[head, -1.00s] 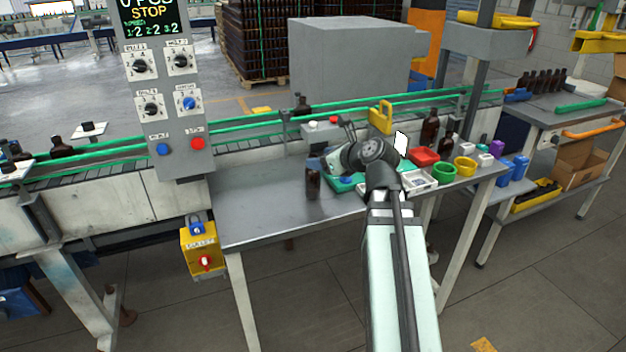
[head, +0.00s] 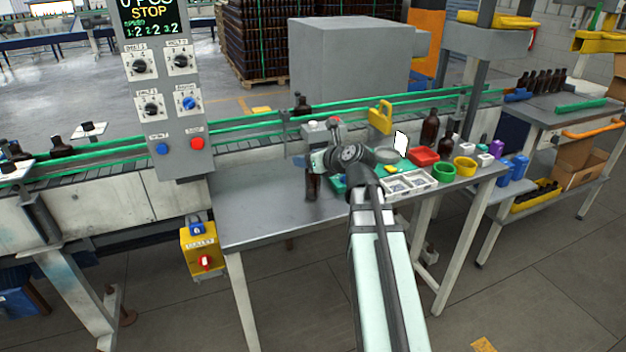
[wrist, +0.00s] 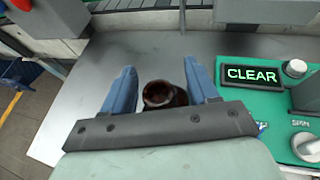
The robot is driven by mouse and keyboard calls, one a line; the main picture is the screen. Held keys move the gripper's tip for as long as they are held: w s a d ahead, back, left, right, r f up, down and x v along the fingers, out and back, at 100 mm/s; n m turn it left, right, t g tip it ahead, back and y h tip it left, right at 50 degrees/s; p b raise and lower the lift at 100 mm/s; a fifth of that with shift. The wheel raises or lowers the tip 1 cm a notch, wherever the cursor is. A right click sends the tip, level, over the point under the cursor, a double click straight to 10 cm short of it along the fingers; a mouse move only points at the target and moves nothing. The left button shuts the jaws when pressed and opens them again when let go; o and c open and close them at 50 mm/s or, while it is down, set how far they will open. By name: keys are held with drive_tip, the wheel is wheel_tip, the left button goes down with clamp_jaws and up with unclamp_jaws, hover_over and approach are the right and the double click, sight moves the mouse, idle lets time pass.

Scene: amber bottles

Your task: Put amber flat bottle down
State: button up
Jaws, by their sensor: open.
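The amber flat bottle (head: 312,185) stands upright on the grey metal table (head: 262,208), left of the middle. Its top is hidden behind my gripper in the head view. In the wrist view its round open mouth (wrist: 160,94) shows between my two blue fingers, and the rest of it is mostly hidden below. My gripper (wrist: 158,85) is open, with a finger on each side of the bottle and visible gaps to both. The bottle rests on the table rather than hanging from the fingers.
A green panel with a lit CLEAR display (wrist: 251,75) lies close to the right of my gripper. Parts trays (head: 410,182), a red bin (head: 423,156) and another amber bottle (head: 430,128) stand to the right. A conveyor runs behind. The table's left side is clear.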

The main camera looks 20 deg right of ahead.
drive_tip(key=shift+c, duration=0.3)
clamp_jaws()
idle(0.3)
